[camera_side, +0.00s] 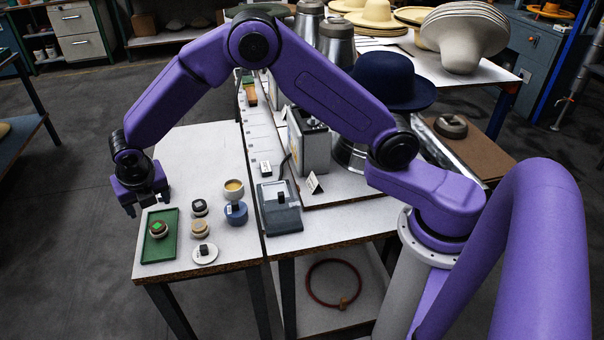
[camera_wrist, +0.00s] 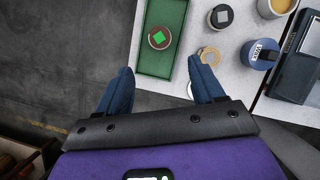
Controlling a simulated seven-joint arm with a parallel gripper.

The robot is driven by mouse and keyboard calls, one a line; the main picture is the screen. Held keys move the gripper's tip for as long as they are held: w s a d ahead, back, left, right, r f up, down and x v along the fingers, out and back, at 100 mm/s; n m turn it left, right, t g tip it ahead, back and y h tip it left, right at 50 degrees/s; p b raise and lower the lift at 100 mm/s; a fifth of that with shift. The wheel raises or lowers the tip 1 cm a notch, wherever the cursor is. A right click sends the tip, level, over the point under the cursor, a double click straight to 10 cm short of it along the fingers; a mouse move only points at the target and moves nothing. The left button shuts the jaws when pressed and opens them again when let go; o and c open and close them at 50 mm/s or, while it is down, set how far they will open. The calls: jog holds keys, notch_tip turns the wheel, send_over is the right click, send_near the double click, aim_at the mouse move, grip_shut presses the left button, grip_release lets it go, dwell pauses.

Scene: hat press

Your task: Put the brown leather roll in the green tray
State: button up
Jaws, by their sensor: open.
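The green tray (camera_side: 160,253) lies near the front left of the light table; it also shows in the wrist view (camera_wrist: 152,67). A short brown roll with a green square on top (camera_side: 158,228) sits inside the tray; it also shows in the wrist view (camera_wrist: 159,38), toward the tray's upper part. The roll stands clear of both fingers.
Right of the tray stand a dark-topped roll (camera_side: 199,207), a tan roll (camera_side: 200,229) and a white disc with a black knob (camera_side: 205,254). Beyond them are a blue item (camera_side: 236,213) and a cup (camera_side: 233,190). The table's back part is clear.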

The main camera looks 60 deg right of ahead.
jog(key=s+d+r+m+g+y, duration=0.1)
jog(key=s+d+r+m, duration=0.3)
jog(key=s, duration=0.5)
jog(key=s+d+r+m+g, duration=0.15)
jog(key=s+r+m, duration=0.35)
jog(key=s, duration=0.5)
jog(key=s+d+m, duration=0.5)
jog(key=s+d, duration=0.1)
jog(key=s, duration=0.3)
jog(key=s+d+r+m+g+y, duration=0.1)
jog(key=s+d+m, duration=0.3)
jog(key=s+d, duration=0.3)
jog(key=s, duration=0.3)
jog(key=shift+s+r+m, duration=0.2)
jog(key=shift+s+m, duration=0.1)
jog(key=shift+m, duration=0.1)
